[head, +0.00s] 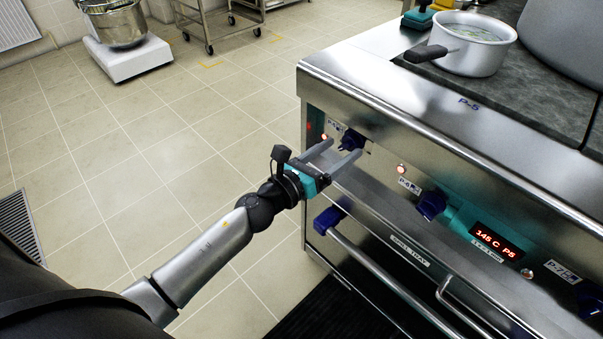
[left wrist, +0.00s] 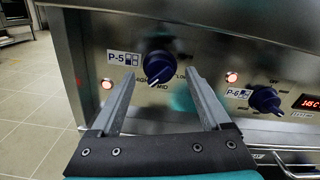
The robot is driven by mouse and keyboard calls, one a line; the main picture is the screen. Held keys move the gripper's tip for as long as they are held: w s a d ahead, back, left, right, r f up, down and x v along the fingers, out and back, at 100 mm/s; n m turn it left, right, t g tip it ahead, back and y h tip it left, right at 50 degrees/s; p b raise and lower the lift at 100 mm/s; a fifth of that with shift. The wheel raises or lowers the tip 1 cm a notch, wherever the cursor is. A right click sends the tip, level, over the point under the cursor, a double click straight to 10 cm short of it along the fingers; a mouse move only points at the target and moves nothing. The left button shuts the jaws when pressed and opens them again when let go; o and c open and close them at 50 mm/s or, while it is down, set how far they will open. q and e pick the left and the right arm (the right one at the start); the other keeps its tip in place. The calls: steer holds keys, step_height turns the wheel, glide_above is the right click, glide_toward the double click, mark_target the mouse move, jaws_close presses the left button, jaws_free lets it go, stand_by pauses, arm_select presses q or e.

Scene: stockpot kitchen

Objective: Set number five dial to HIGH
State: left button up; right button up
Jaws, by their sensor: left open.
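The blue number five dial, marked P-5 (left wrist: 158,64), is on the steel front panel. It also shows in the head view (head: 351,140) at the panel's left end, partly covered by a finger. Its white pointer line slants down and left, toward the HIGH and MID side; the label there is partly hidden, so I cannot tell the exact setting. LOW is at its right. My left gripper (head: 343,150) is open in front of the dial. In the left wrist view its fingers (left wrist: 160,84) lie either side of the dial, with no clear contact.
The P-6 dial (head: 432,205) and a red display reading 145 C P5 (head: 497,240) are to the right. A blue-ended rail (head: 372,262) runs below. A handled pot (head: 473,45) stands on the cooktop.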

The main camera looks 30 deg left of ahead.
arm_select(q)
steer(key=v, duration=1.3)
arm_select(e)
steer(key=shift+s+r, duration=0.1)
steer(key=shift+r, duration=0.5)
arm_select(q)
steer(key=shift+s, duration=0.1)
